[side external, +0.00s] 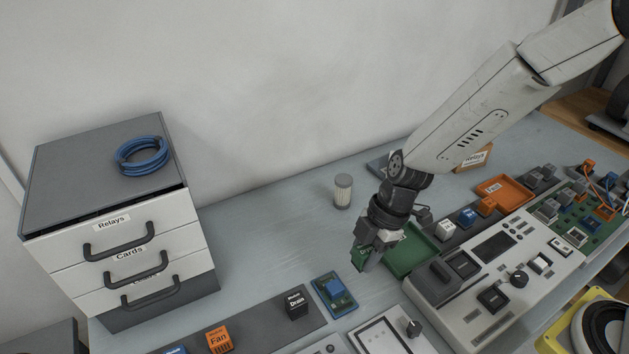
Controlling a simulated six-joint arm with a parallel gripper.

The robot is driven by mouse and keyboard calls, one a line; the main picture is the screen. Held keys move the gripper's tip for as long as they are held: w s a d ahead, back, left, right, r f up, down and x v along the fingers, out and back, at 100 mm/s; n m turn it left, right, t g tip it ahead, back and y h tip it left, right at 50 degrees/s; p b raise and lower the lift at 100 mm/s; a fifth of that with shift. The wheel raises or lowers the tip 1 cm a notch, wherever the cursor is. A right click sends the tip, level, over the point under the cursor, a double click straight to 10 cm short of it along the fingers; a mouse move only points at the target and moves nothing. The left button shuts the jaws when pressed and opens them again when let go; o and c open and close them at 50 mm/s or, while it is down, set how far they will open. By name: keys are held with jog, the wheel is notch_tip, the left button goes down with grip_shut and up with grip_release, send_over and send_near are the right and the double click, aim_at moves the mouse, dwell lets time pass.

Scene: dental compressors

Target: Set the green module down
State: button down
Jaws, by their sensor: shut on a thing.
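My gripper (374,258) is shut on the green module (360,257), a small green piece showing at the left of the jaws. It is held above the bench, beside the left edge of a green tray (412,250). The gripper covers part of the module and part of the tray. From this view I cannot tell the exact height of the module over the bench.
A white control panel (470,290) with knobs stands right of the tray. A blue-green board (334,294) and a black Drain block (296,304) lie left. A ribbed cylinder (343,191) stands behind. An orange tray (507,191) is at right. The bench's middle left (265,225) is clear.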

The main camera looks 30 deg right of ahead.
jog(key=d, duration=0.1)
jog(key=w+d, duration=0.1)
jog(key=d+f, duration=0.1)
jog(key=d, duration=0.1)
jog(key=shift+w+f, duration=0.1)
jog(key=shift+w, duration=0.2)
jog(key=shift+a+f, duration=0.1)
send_over(364, 279)
jog(key=d, duration=0.1)
jog(key=shift+d+f, duration=0.1)
jog(key=shift+f, duration=2)
jog(key=shift+f, duration=1.75)
jog(key=shift+f, duration=0.15)
jog(key=shift+c, duration=1.4)
grip_release()
